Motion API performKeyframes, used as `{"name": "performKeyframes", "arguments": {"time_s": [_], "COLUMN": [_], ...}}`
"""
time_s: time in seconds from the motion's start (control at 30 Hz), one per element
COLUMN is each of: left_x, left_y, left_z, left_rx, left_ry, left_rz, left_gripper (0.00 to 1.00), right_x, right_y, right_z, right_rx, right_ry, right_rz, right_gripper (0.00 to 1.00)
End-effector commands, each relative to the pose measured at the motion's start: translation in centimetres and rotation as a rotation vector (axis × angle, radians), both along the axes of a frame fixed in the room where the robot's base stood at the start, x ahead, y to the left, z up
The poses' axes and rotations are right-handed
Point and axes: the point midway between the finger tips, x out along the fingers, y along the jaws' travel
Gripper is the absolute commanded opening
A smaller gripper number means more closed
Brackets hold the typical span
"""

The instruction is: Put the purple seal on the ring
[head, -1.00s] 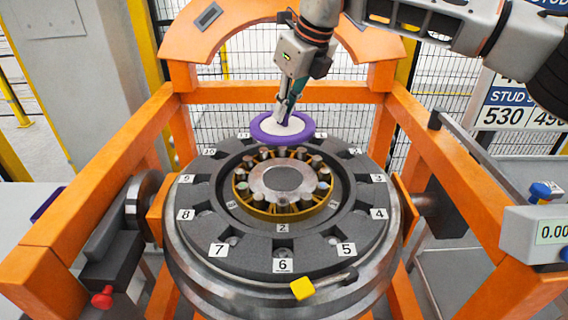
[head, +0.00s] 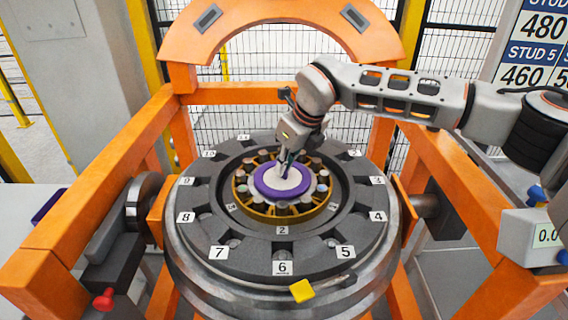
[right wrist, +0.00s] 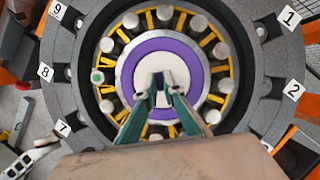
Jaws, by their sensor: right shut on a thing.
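The purple seal (head: 270,190) is a purple ring with a white middle. It is over the centre of the brass ring (head: 284,211), inside the circle of round pins. It also shows in the right wrist view (right wrist: 191,57), centred within the ring's yellow spokes (right wrist: 224,85). My right gripper (head: 284,174) is shut on the seal's middle from above; its green fingers (right wrist: 160,92) reach the white centre in the right wrist view. I cannot tell whether the seal touches the ring or is just above it. My left gripper is not in view.
A dark wheel (head: 230,252) with numbered white plates surrounds the ring. An orange gantry frame (head: 80,220) stands on both sides and behind. A yellow tag (head: 303,290) sits at the wheel's front edge. A grey display box (head: 530,232) is at the right.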

Motion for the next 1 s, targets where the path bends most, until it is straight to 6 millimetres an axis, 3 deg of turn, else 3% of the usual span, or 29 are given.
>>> {"name": "performKeyframes", "arguments": {"time_s": [0.3,0.33,0.4,0.77,1.0], "left_x": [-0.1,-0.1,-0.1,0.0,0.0], "left_y": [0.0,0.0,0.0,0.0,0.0], "left_z": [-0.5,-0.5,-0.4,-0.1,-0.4], "left_rx": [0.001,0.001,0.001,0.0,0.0], "left_ry": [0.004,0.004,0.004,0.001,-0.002], "left_rz": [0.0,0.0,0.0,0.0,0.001], "left_gripper": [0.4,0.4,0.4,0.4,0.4], "right_x": [0.0,0.0,0.0,0.0,-0.7], "right_y": [0.0,0.0,0.0,0.0,-0.8], "right_z": [-0.2,-0.2,-0.2,0.1,2.9], "right_rx": [0.0,0.001,0.0,0.0,0.001], "right_ry": [-0.001,-0.001,-0.001,-0.001,-0.004], "right_rz": [0.001,0.0,0.001,0.001,0.0], "right_gripper": [0.0,0.13,0.25,0.25,0.25]}}
